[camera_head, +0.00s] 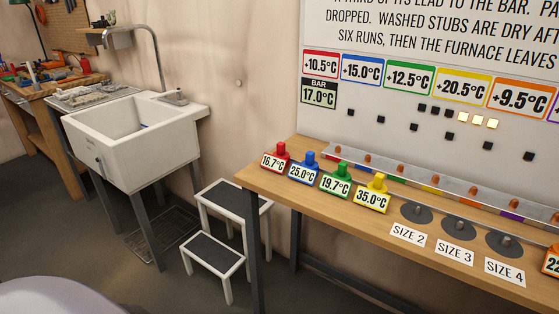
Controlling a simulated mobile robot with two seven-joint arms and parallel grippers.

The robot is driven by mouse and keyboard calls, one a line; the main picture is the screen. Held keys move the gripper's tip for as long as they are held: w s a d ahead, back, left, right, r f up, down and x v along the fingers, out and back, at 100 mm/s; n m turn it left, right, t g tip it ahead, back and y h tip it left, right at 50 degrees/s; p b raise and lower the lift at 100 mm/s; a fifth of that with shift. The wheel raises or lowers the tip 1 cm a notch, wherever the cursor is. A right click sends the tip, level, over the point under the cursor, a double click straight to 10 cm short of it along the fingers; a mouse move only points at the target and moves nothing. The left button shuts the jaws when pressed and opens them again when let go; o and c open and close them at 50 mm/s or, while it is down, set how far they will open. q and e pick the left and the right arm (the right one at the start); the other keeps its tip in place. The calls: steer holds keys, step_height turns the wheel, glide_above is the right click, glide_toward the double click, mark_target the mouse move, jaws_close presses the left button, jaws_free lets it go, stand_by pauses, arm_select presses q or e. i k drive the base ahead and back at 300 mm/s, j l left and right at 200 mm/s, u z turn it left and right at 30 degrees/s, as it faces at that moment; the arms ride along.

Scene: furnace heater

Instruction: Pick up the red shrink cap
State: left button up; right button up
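A red cap-like piece (282,148) with a narrow knob on top stands upright at the left end of the wooden bench. A white label on its front reads 16.7°C. It is the leftmost of a row, with a blue piece (309,160) marked 25.0°C just right of it. A green piece (342,173) marked 19.7°C and a yellow piece (376,184) marked 35.0°C follow to the right. Neither of my grippers shows in the head view.
The wooden bench (330,205) holds a long bar (440,184) with colored segments and several copper-colored studs. Dark discs (416,213) with size labels stand at right. An orange piece (553,262) is cut off. A step stool (215,253) and sink (133,155) stand left.

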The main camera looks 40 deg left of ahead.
mark_target(280, 160)
steer(key=j+z, duration=0.2)
steer(key=j, duration=0.4)
steer(key=j+z, duration=0.25)
steer(key=j, duration=0.4)
steer(key=j+z, duration=0.2)
steer(key=j, duration=0.4)
steer(key=k+j+z, duration=0.2)
steer(key=j, duration=0.35)
steer(key=i+j, duration=0.05)
